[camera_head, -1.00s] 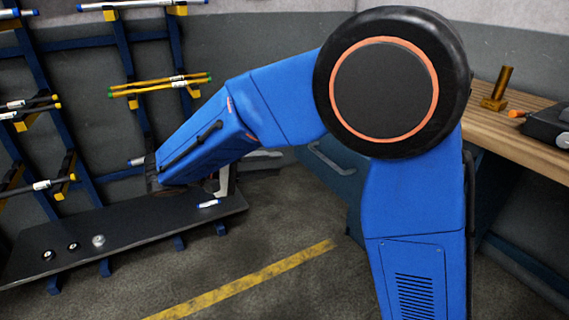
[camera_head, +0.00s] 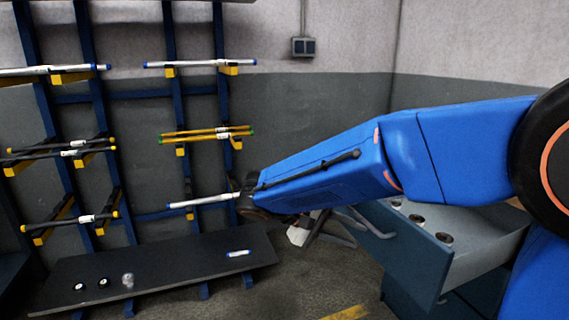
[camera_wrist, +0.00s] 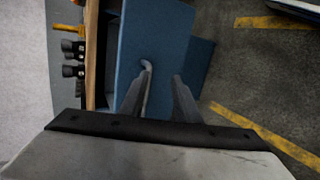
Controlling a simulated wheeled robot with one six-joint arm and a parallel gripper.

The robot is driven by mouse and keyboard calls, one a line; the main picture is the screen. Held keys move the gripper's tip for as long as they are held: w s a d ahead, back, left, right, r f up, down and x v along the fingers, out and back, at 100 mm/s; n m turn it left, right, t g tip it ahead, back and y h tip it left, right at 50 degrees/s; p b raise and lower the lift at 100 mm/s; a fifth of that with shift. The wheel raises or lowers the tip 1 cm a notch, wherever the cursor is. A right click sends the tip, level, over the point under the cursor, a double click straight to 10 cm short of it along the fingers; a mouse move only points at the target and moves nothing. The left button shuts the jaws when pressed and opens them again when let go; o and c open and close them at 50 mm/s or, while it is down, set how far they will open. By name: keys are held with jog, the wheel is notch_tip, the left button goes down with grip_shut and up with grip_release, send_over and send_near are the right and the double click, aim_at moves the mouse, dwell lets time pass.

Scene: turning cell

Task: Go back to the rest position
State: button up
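Behind the fingers are a blue front panel (camera_wrist: 150,35) and a pale handle. In the head view my blue arm reaches left, and my gripper (camera_head: 335,225) hangs at its far end, partly hidden, close to the open drawer. I cannot tell from these views whether the fingers touch the handle.
The blue drawer (camera_head: 420,262) stands open at the right, with several small round parts in it. A dark bench (camera_head: 190,262) holds small round pieces and a short blue-ended bar (camera_head: 238,253). A rack of bars (camera_head: 205,133) stands behind. A yellow floor line (camera_head: 345,313) shows.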

jog(key=s+d+f+m+g+y, duration=0.1)
jog(key=s+d+f+g+y, duration=0.1)
jog(key=s+d+y, duration=0.5)
jog(key=s+d+f+m+t+y, duration=0.1)
jog(key=s+d+f+t+y, duration=0.1)
jog(key=s, duration=0.4)
jog(key=s+d+f+m+t+y, duration=0.1)
jog(key=s+d+f+t+y, duration=0.1)
jog(key=s, duration=0.5)
jog(key=shift+s+d+f+m+t+y, duration=0.2)
jog(key=shift+s+d+m+t+y, duration=0.15)
jog(key=shift+d, duration=0.4)
jog(key=shift+w, duration=0.1)
